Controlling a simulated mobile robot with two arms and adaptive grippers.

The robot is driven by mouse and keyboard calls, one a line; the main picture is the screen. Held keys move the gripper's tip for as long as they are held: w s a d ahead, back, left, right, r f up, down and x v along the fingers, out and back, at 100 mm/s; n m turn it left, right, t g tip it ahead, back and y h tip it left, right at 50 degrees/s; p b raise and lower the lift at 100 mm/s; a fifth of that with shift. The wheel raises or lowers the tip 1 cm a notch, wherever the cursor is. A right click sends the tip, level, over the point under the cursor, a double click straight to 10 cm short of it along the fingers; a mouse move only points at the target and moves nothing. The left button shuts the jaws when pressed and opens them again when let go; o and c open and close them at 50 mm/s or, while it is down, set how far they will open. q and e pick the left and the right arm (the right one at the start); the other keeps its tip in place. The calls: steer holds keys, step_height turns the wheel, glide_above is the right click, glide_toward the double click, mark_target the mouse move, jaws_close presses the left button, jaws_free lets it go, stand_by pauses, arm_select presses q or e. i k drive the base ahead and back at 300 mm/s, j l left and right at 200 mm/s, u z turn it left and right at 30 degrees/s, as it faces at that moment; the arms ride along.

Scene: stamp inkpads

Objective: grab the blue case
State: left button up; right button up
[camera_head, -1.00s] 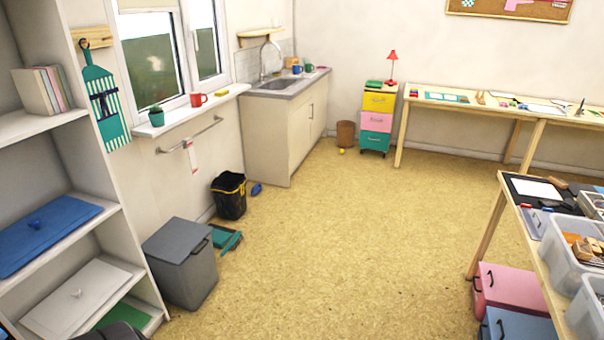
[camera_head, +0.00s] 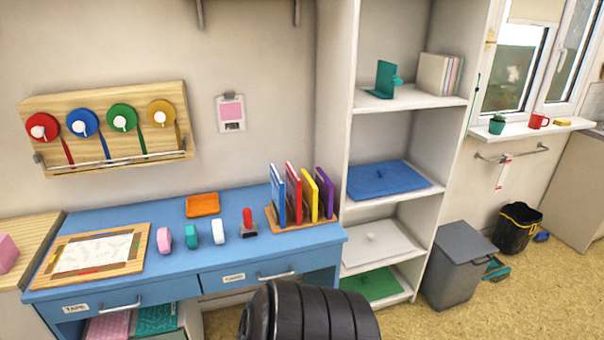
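Several thin upright cases stand in a wooden rack (camera_head: 328,219) at the right end of the blue desk. The blue case (camera_head: 277,196) is the leftmost, with a pale edge, beside a red case (camera_head: 293,193), a yellow case (camera_head: 310,195) and a purple case (camera_head: 324,193). Neither gripper shows; only a black ribbed part of my own body is at the bottom middle, apart from the rack in the picture.
The blue desk (camera_head: 120,220) holds a framed drawing board (camera_head: 95,258), an orange tray (camera_head: 203,205) and small stampers. The white shelf unit (camera_head: 345,70) stands right of the desk. A grey bin (camera_head: 455,265) stands on the floor, with open floor at the lower right.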

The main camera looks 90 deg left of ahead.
mark_target(277, 184)
steer(key=u, duration=2.95)
